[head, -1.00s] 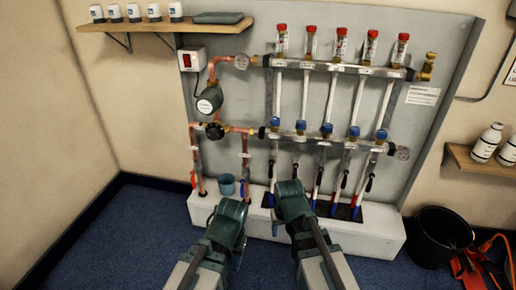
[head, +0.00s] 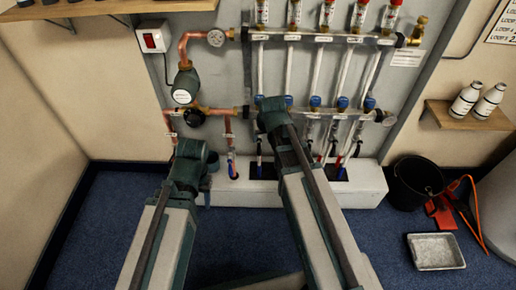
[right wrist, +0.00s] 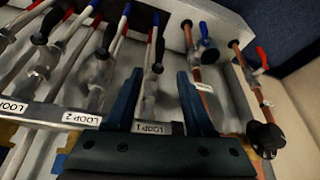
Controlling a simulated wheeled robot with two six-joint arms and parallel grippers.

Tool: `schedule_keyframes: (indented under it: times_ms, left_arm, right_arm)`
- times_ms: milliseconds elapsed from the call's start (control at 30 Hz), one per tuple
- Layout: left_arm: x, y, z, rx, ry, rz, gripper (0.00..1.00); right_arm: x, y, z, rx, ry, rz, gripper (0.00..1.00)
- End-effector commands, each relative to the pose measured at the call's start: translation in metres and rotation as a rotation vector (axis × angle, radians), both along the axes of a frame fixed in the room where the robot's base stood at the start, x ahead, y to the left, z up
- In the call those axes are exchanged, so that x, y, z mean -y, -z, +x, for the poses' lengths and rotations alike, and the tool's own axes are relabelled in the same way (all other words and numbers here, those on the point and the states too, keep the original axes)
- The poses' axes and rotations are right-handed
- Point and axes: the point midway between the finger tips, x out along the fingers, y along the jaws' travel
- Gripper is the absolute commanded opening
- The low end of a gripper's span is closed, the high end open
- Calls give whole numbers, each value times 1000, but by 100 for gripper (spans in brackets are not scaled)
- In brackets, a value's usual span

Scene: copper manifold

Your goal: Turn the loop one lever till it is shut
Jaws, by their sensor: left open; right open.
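The loop one lever (right wrist: 157,68) is a black-tipped handle below the lower manifold, beside the pipe at the LOOP 1 label (right wrist: 152,128). It seems to lie roughly along its pipe. In the right wrist view my right gripper (right wrist: 160,95) is open, with its fingers on either side of the loop one pipe line and nothing visibly held. In the head view my right gripper (head: 272,112) is in front of the left end of the lower manifold and covers part of loop one. My left gripper (head: 190,152) is lower left, before the copper pipes; its fingertips are hidden.
The loop two lever (right wrist: 102,52) is close beside my right gripper. Copper pipes carry a blue lever (right wrist: 203,28) and a red lever (right wrist: 262,55). A black bucket (head: 416,182) and a grey tray (head: 435,251) stand on the floor at right.

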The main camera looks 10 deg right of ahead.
Motion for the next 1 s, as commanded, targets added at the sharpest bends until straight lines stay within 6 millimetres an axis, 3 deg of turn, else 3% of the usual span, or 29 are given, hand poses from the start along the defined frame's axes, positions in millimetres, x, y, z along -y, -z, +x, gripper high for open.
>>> schedule_keyframes:
  times_ms: [800,1000]
  left_arm:
    - [0,110,1,4,13,-1,50]
    - [0,121,1,3,14,-3,50]
  right_arm:
    - [0,110,44,-1,0,0,53]
    - [0,121,50,-1,0,0,53]
